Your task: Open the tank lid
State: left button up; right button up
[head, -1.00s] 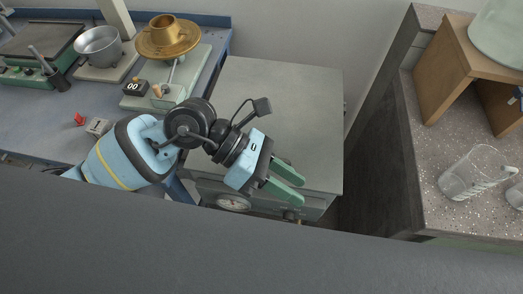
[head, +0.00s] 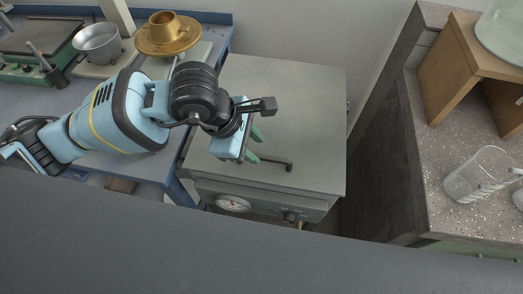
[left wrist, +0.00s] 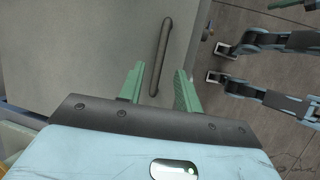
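The tank is a grey box with a dial on its front, and its flat grey lid (head: 300,105) is down. A dark bar handle (head: 277,162) lies near the lid's front edge; it shows in the left wrist view (left wrist: 162,50) as a long rod. My left gripper (head: 256,147) is over the front left of the lid, its green fingers pointing toward the handle. In the left wrist view the fingers (left wrist: 159,82) are apart, with the handle's near end between them in the picture. I cannot tell whether they touch it. My right gripper is not in view.
A blue bench with a gold cup and saucer (head: 168,34) and a metal pot (head: 97,44) stands left of the tank. A speckled counter (head: 430,150) with a glass jug (head: 477,175) and a wooden stand (head: 455,65) is on the right.

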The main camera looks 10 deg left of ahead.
aim_at(265, 157)
pick_arm(q)
jog(key=shift+x, duration=2.2)
grip_shut()
